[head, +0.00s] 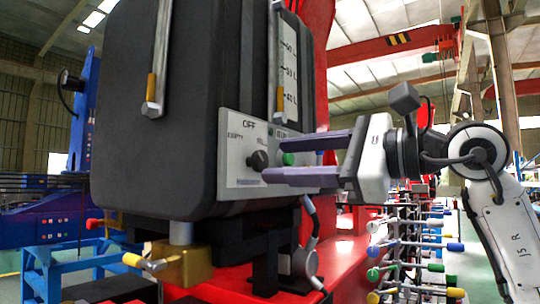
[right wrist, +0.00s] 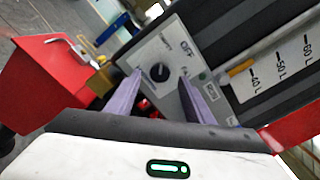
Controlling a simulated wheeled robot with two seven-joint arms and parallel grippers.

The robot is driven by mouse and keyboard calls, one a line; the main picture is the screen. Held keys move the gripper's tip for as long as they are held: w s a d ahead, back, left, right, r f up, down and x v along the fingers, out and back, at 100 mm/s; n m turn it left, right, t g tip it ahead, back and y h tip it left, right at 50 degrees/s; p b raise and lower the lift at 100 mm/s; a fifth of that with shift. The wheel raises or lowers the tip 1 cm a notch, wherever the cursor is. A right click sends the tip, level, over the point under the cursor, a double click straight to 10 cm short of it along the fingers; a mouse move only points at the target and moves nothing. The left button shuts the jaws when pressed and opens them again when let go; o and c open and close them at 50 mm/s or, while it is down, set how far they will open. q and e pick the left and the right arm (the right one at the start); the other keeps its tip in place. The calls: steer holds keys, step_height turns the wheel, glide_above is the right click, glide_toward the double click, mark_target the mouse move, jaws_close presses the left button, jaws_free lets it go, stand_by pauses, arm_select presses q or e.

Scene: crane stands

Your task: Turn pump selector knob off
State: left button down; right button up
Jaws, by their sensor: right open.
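The pump selector knob (head: 257,160) is a small round black knob on a light grey panel (head: 240,180) on the dark tank. The panel reads OFF above the knob, EMPTY to its upper left and a partly covered label to its right. I cannot clearly tell which mark the knob points at. My right gripper (head: 269,159) is open, its two purple fingers pointing at the panel from the right. In the right wrist view the knob (right wrist: 159,73) shows between the fingertips, with no visible contact. My left gripper is not in view.
A green button (head: 288,159) sits right of the knob, seen between the fingers. A level gauge (head: 288,65) stands above it. A brass fitting (head: 185,264) is below the tank. A rack of coloured-tipped rods (head: 410,250) stands at the lower right.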

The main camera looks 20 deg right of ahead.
mark_target(263, 161)
steer(key=shift+p+x, duration=0.3)
steer(key=shift+x, duration=1.6)
steer(key=c, duration=1)
steer(key=shift+c, duration=0.2)
